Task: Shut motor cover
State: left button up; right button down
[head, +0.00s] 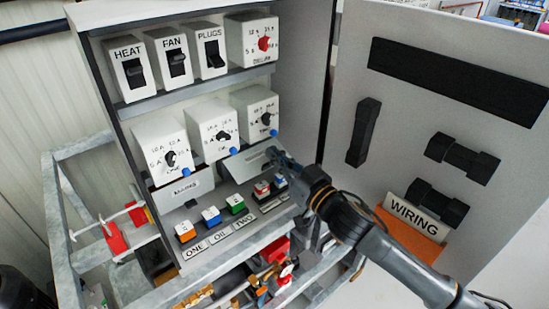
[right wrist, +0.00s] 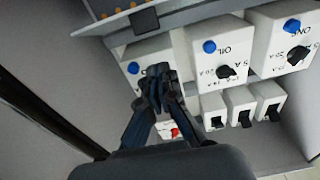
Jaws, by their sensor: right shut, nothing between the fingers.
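No label reading "motor" can be made out. Under the lower row of switch boxes, a light grey flap (head: 254,160) sits to the right of the MAINS flap (head: 183,190). Its face is seen at a slant and partly hidden by my right gripper. In the right wrist view, a black block (right wrist: 143,21) stands on a grey panel edge, apart from my fingers. My right gripper (head: 275,158) is shut and empty at the flap's right end, below the right-hand lower switch box (head: 256,105). Whether it touches the flap cannot be told. My left gripper is not in view.
The large cabinet door (head: 400,115) stands open on the right, with black handles and a WIRING label (head: 415,220). Coloured buttons (head: 210,215) line the shelf below the flaps. A grey frame with red and orange parts lies beneath.

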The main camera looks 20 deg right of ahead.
aim_at(268, 167)
jog(key=shift+w+a+f, duration=0.1)
jog(key=shift+w+f, duration=0.1)
jog(key=shift+f, duration=0.55)
jog(key=shift+w+a+f, duration=0.1)
jog(key=shift+w+f, duration=0.05)
jog(key=shift+f, duration=0.6)
notch_tip(268, 167, down, 2)
jog(key=t+b, duration=0.1)
jog(key=b, duration=0.4)
jog(key=shift+f+y, duration=0.1)
jog(key=shift+y, duration=0.2)
jog(key=shift+f+b, duration=0.45)
jog(key=shift+w+f+b, duration=0.2)
jog(key=shift+f, duration=0.35)
jog(key=shift+w+f+b, duration=0.15)
jog(key=shift+f+b, duration=0.05)
jog(key=shift+f, duration=0.3)
